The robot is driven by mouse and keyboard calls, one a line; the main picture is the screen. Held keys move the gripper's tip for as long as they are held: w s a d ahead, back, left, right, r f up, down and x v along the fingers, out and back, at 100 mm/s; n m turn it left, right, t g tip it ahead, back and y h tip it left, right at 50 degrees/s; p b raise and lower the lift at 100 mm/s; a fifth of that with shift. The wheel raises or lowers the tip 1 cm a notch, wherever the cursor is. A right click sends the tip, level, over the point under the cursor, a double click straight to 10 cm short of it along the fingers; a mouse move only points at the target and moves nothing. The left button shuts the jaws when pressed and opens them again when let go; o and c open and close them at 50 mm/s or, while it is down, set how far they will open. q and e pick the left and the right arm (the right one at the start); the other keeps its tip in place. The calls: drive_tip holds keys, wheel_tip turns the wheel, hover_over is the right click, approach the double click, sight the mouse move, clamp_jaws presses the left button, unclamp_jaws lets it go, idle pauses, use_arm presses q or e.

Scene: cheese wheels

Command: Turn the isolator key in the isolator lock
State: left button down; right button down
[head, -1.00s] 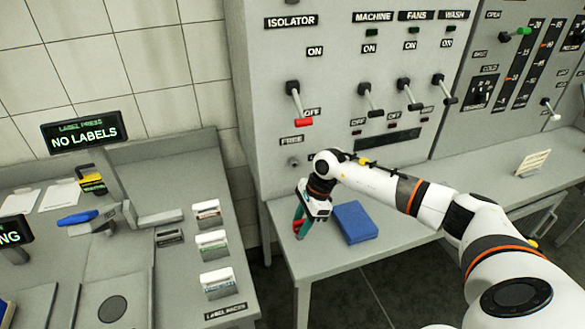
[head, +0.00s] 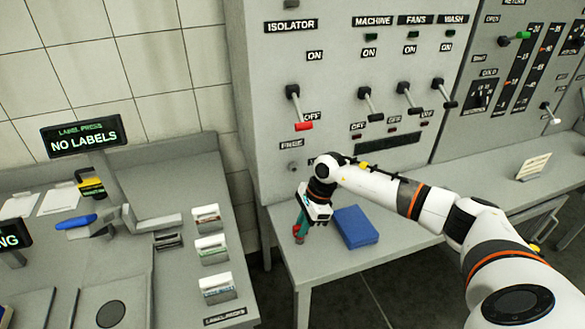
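The isolator lock (head: 293,167) is a small round fitting on the grey panel, below the FREE label. Above it, the isolator lever (head: 297,108) with a red end hangs down beside the OFF label. My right gripper (head: 300,230) points down over the shelf below the panel, left of a blue block. Something red shows at its fingertips, low near the shelf top; it may be the isolator key, but it is too small to be sure. I cannot tell whether the fingers are shut on it. My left gripper is not in view.
The blue block (head: 356,226) lies on the grey shelf (head: 400,240) close to my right gripper. Other levers (head: 407,97) jut from the panel. A label press bench (head: 180,270) with several card holders stands at the left. A small card stand (head: 533,165) is on the shelf at right.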

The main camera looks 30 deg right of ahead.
sight(297, 227)
drive_tip(key=shift+r, duration=0.25)
drive_tip(key=shift+r+p, duration=1.05)
drive_tip(key=shift+r, duration=0.85)
drive_tip(key=shift+r, duration=0.2)
drive_tip(key=shift+r+p, duration=0.8)
drive_tip(key=shift+r, duration=0.6)
